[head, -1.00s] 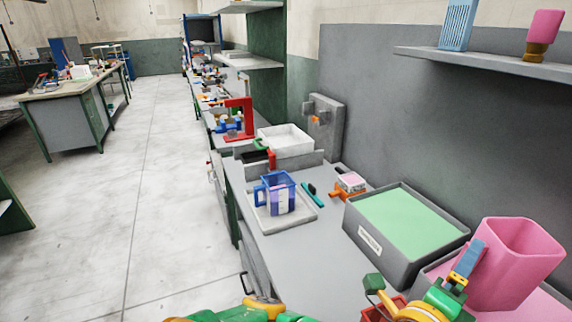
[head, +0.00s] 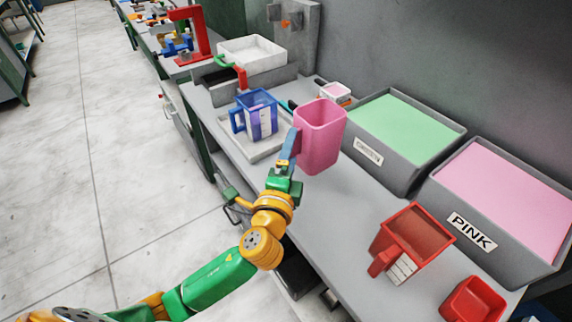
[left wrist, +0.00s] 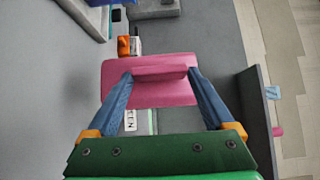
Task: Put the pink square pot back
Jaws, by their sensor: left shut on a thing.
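The pink square pot (head: 320,140) is upright in the head view, in front of the left end of the green-filled bin. My left gripper (head: 293,152) is shut on the pot's left side. In the left wrist view my left gripper (left wrist: 161,75) has both blue fingers against the ends of a raised pink bar, which looks like the handle, on the pot (left wrist: 150,98). The pot seems to be above the counter; its base contact is unclear. My right gripper is not in view.
A blue jug (head: 258,118) stands on a pale tray left of the pot. The green-filled bin (head: 372,160) and the bin labelled PINK (head: 450,212) line the back. A red square jug (head: 412,240) and a small red container (head: 473,300) are at the right. Counter between is bare.

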